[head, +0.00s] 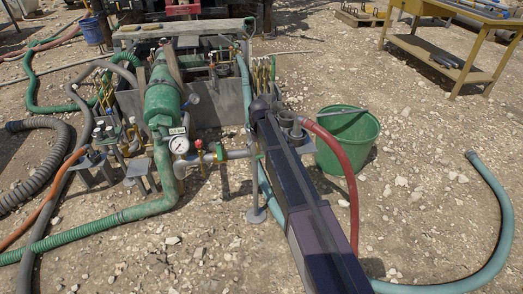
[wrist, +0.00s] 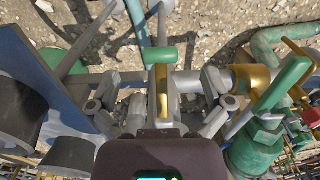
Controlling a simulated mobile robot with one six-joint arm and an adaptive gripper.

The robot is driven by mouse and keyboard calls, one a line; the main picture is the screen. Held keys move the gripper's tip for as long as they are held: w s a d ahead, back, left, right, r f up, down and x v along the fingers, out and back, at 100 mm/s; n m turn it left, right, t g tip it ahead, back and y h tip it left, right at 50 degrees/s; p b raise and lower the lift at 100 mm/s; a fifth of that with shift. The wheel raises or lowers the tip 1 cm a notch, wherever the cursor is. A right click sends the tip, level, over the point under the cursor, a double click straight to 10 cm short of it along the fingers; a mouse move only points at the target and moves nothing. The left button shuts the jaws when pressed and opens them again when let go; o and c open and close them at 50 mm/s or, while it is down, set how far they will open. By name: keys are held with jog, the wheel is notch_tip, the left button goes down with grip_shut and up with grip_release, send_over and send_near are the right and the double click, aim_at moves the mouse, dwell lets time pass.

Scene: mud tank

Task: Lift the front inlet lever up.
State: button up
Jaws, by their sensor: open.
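In the wrist view, a lever with a green grip (wrist: 161,55) and a yellow arm stands in front of a grey horizontal pipe. It appears to be the front inlet lever. My gripper (wrist: 160,88) is open, its grey fingers to the left and right of the lever's yellow arm, with visible gaps on both sides. The green grip lies just beyond the fingertips. Whether anything touches the lever cannot be told. In the head view, my dark arm hides the gripper and most of the lever area beside the grey inlet pipe (head: 238,154).
A second green lever (wrist: 282,84) and a green valve body (wrist: 257,150) are close on the right. A pressure gauge (head: 179,145) and a green pump cylinder (head: 162,95) stand left of my arm. A green bucket (head: 347,140) and red hose (head: 343,165) are at its right.

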aim_at(260, 155)
jog(key=shift+f+b, duration=1.35)
jog(key=shift+f, duration=0.35)
jog(key=c, duration=1.2)
jog(key=shift+o, duration=0.2)
jog(key=shift+s+r, duration=0.1)
jog(key=shift+r, duration=0.05)
jog(key=shift+s+d+r+p, duration=0.1)
jog(key=shift+s+r+p, duration=0.15)
jog(key=shift+r+p, duration=0.25)
jog(key=shift+s+r+p, duration=0.1)
jog(key=shift+r+p, duration=0.05)
jog(key=shift+p, duration=0.2)
jog(key=shift+s+d+r+p, duration=0.15)
jog(key=shift+s+r+p, duration=0.1)
jog(key=shift+r+p, duration=0.45)
jog(key=shift+s+r, duration=0.1)
jog(key=shift+r, duration=0.1)
